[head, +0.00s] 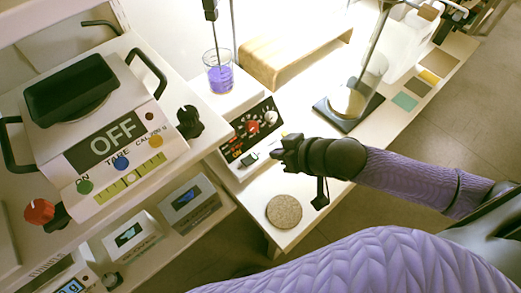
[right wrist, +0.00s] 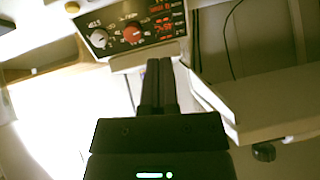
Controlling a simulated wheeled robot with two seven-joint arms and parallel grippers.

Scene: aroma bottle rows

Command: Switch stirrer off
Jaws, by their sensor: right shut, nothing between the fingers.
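The stirrer (head: 230,98) is a white unit with a black control panel (head: 240,142). A beaker (head: 218,72) of purple liquid stands on it, with a stirring rod hanging into it. The panel has a red knob (head: 253,127), a pale knob (head: 270,117) and red lit characters at its left end. In the right wrist view the red knob (right wrist: 132,29), pale knob (right wrist: 98,39) and red display (right wrist: 168,27) show at the top. My right gripper (head: 277,153) is shut and empty, just in front of the panel's lower edge; its fingertips (right wrist: 159,64) point at the panel. Contact cannot be told.
A balance (head: 112,140) reading OFF stands on the left bench. A wooden stand (head: 290,52) is behind the stirrer, and a glass vessel on a dark base (head: 348,112) is at right. A round cork mat (head: 284,211) lies on the bench near its front edge.

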